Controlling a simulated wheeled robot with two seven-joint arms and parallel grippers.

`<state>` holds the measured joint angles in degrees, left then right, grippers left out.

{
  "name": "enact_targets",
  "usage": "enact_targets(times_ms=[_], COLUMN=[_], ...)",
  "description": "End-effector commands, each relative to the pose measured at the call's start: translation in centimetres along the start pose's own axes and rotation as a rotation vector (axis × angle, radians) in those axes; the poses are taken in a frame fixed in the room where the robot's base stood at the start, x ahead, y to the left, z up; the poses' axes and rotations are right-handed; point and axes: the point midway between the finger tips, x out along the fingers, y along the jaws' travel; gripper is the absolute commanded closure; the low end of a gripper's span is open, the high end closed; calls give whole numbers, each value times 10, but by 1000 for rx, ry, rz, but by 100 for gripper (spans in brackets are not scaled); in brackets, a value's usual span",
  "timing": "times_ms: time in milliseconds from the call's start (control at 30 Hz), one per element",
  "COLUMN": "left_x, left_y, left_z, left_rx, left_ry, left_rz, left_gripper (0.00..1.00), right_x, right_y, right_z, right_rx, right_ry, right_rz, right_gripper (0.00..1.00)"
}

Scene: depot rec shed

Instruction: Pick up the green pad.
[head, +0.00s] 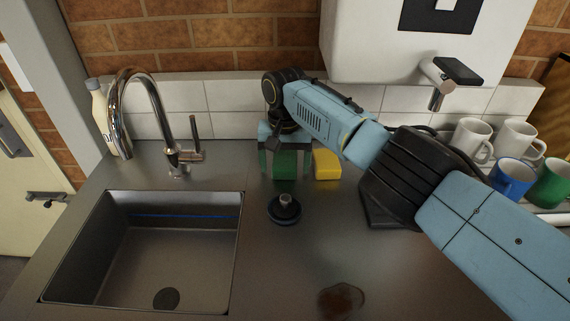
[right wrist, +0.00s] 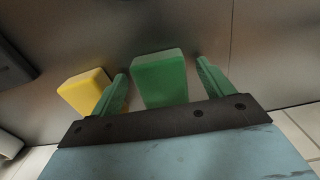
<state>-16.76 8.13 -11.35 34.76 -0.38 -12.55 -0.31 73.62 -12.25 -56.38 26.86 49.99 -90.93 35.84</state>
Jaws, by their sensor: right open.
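The green pad (head: 286,167) lies on the steel counter near the tiled back wall. It also shows in the right wrist view (right wrist: 160,78) as a green block. My right gripper (head: 284,157) is open, with one green finger on each side of the pad. In the right wrist view the gripper (right wrist: 161,70) has visible gaps between both fingers and the pad. The pad's near end passes out of sight behind the dark gripper body. My left gripper is not in view.
A yellow pad (head: 327,164) lies just right of the green one, close to a finger. A dark round plug (head: 285,210) stands in front. The sink (head: 150,250) and tap (head: 180,155) are left, several mugs (head: 512,178) right.

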Motion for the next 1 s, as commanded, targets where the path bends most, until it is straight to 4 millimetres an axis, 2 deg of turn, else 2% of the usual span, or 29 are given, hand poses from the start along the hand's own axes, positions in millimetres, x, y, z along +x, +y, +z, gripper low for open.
enact_targets(times_ms=[33,400,667,767,1000], left_x=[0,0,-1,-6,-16], left_y=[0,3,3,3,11], left_z=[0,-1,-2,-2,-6], left_rx=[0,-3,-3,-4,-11], left_ry=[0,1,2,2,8], left_rz=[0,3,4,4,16], left_gripper=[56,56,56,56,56], right_x=[0,-1,-5,-18,-67], right_y=[0,0,0,-1,0], right_z=[0,0,0,0,-1], right_rx=[0,0,0,-1,-1], right_ry=[0,0,1,2,3], right_rz=[0,0,-1,-1,-1], right_gripper=[21,68,68,68,68])
